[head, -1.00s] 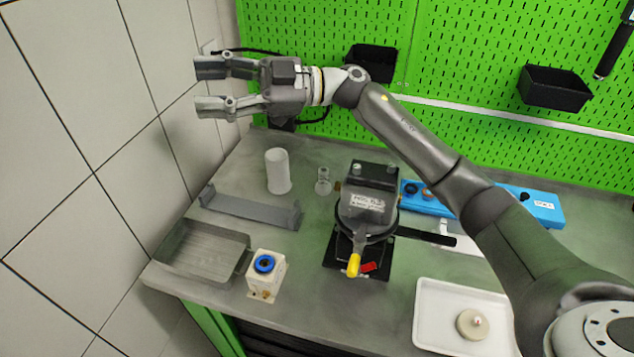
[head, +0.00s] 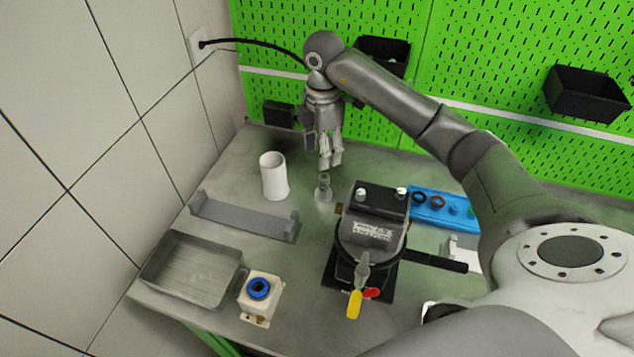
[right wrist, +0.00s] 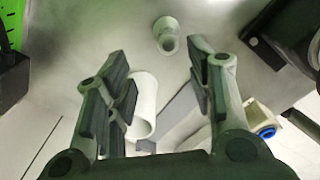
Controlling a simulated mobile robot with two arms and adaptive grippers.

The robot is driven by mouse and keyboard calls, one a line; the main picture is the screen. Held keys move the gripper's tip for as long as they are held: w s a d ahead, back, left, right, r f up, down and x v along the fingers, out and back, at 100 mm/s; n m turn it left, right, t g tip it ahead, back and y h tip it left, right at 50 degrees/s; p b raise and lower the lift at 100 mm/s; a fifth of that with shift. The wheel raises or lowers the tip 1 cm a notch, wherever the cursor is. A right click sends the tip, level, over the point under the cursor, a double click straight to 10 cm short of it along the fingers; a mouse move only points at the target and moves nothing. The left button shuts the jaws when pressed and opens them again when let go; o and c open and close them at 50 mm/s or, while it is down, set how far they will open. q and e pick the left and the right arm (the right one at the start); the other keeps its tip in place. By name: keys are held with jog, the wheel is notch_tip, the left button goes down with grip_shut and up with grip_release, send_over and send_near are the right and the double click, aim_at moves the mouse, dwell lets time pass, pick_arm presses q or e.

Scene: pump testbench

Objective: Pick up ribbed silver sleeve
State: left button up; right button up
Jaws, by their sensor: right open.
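The ribbed silver sleeve (head: 323,190) stands upright on the grey bench, right of a white cylinder. It is small in the head view, so its ribs are hard to make out. In the right wrist view the sleeve (right wrist: 167,36) shows beyond my open fingers, near the top. My right gripper (head: 331,167) points down just above the sleeve. In its own wrist view the right gripper (right wrist: 160,70) has its fingers wide apart with nothing between them. My left gripper is not in view.
The white cylinder (head: 274,178) stands close on the left. A black pump (head: 375,215) stands close on the right. A grey bracket (head: 240,217), a metal tray (head: 163,277) and a white block with a blue ring (head: 262,308) lie nearer. A blue holder (head: 432,210) lies right.

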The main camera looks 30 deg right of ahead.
aim_at(324, 177)
jog(key=f, duration=0.2)
jog(key=f+p, duration=0.1)
jog(key=f, duration=0.1)
jog(key=shift+s+f, duration=0.2)
jog(key=shift+f, duration=0.05)
jog(key=shift+s+f+p, duration=0.1)
jog(key=shift+f+p, duration=0.4)
jog(key=shift+f, duration=0.05)
jog(key=f, duration=0.1)
jog(key=f+p, duration=0.1)
jog(key=f, duration=0.1)
jog(key=shift+s+a+f+p, duration=0.1)
jog(key=shift+s+f+p, duration=0.05)
jog(key=shift+s+p, duration=0.2)
jog(key=shift+w+f, duration=0.15)
jog(key=shift+f, duration=0.4)
grip_shut()
